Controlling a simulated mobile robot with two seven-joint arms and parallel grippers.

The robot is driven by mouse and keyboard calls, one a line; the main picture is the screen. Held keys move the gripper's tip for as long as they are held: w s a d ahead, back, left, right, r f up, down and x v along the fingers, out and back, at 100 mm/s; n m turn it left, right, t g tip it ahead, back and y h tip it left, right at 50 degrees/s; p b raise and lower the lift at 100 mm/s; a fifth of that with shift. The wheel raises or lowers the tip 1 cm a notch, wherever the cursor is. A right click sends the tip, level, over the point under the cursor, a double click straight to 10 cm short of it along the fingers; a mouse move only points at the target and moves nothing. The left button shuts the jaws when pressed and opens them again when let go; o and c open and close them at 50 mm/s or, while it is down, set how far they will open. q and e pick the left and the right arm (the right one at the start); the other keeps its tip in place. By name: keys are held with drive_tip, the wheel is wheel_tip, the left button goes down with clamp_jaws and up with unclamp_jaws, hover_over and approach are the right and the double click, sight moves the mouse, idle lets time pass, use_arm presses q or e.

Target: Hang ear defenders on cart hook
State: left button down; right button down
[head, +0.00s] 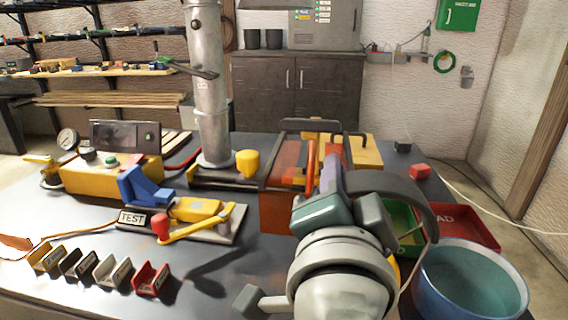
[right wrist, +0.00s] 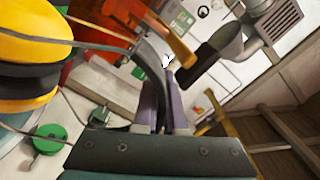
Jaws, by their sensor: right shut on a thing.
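My right gripper (head: 333,172) is over the right part of the worktable, shut on the dark headband of the ear defenders (head: 405,190). In the right wrist view the purple fingers (right wrist: 165,105) pinch the black band between them. A yellow ear cup with a black cushion (right wrist: 28,55) hangs at the left of that view. In the head view my wrist hides most of the cups; only a bit of yellow shows beside it. I cannot make out the cart hook in either view. My left gripper is not in view.
An orange toolbox (head: 284,168) with a dark handle stands just behind the gripper. A metal column (head: 209,95) rises left of it. A blue bowl (head: 470,285) and red tray (head: 468,222) are at right.

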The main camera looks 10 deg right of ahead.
drive_tip(key=c, duration=1.4)
unclamp_jaws()
drive_tip(key=shift+f, duration=0.1)
drive_tip(key=o, duration=0.4)
